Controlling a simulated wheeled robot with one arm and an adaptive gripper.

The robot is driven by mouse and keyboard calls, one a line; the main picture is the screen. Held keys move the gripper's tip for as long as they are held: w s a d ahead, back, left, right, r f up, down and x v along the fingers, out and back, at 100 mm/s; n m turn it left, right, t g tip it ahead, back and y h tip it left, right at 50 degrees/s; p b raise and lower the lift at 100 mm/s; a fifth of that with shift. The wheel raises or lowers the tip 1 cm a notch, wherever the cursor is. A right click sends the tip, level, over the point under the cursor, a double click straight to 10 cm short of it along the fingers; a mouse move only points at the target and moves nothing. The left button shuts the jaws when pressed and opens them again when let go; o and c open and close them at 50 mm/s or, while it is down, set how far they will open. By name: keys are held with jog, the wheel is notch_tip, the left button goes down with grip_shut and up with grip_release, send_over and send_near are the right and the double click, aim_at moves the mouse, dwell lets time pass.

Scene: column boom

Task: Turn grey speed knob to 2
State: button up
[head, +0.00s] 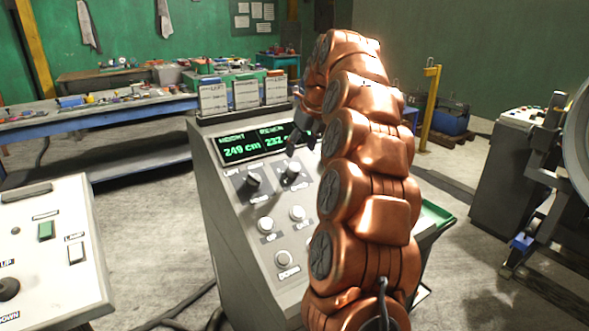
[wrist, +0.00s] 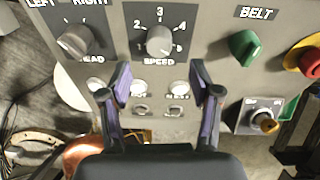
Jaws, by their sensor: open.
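The grey speed knob (wrist: 160,40) is in the top middle of the wrist view, above the label SPEED. A dial with 2, 3 and 4 is around it; its light pointer line seems to point to the lower right, past 4. My gripper (wrist: 161,82) is open and empty, its two fingers apart below the knob in the picture and not touching it. In the head view my gripper (head: 304,130) is over the sloped console (head: 228,190), partly hidden by my copper arm.
Left of the speed knob is a grey LEFT/RIGHT knob (wrist: 76,40). Round buttons (head: 283,259) and a green display (head: 250,146) are on the console.

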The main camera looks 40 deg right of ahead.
aim_at(294, 166)
jog(key=shift+p+x, duration=0.65)
jog(key=shift+x, duration=3.1)
jog(key=shift+a, duration=0.1)
jog(key=c, duration=1.1)
